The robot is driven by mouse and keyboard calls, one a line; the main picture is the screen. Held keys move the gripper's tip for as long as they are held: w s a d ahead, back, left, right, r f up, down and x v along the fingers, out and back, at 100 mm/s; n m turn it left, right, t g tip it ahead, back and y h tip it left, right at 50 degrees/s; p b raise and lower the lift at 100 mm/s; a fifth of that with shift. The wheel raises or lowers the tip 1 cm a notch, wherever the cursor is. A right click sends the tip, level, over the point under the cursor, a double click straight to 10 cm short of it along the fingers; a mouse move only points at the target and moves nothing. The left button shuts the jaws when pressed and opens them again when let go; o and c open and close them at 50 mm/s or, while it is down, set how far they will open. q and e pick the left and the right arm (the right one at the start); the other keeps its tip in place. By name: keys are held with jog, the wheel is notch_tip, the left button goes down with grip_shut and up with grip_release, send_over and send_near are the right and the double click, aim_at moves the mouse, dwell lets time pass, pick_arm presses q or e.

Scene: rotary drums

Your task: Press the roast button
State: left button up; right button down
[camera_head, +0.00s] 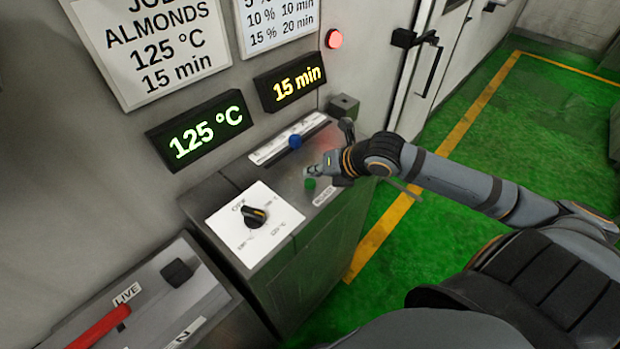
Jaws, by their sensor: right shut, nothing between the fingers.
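The green roast button (310,184) stands on the sloped top of the grey control console, near its front right part. A white label, partly covered, lies beside it and seems to read ROAST (323,196). My right gripper (308,171) is shut and empty. Its fingertips are just above and behind the green button in the picture; I cannot tell whether they touch it. My right arm comes in from the right. My left gripper is not in view.
A black knob (255,215) on a white dial plate and a blue button (295,141) share the console. Displays read 125 °C (205,132) and 15 min (290,83). A red lamp (334,39) glows on the wall. A red lever (98,328) is at lower left. Green floor lies right.

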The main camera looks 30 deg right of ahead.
aim_at(313, 183)
notch_tip(313, 183, up, 5)
jog(key=p, duration=0.4)
jog(key=shift+r, duration=0.1)
dwell(0.5)
dwell(0.4)
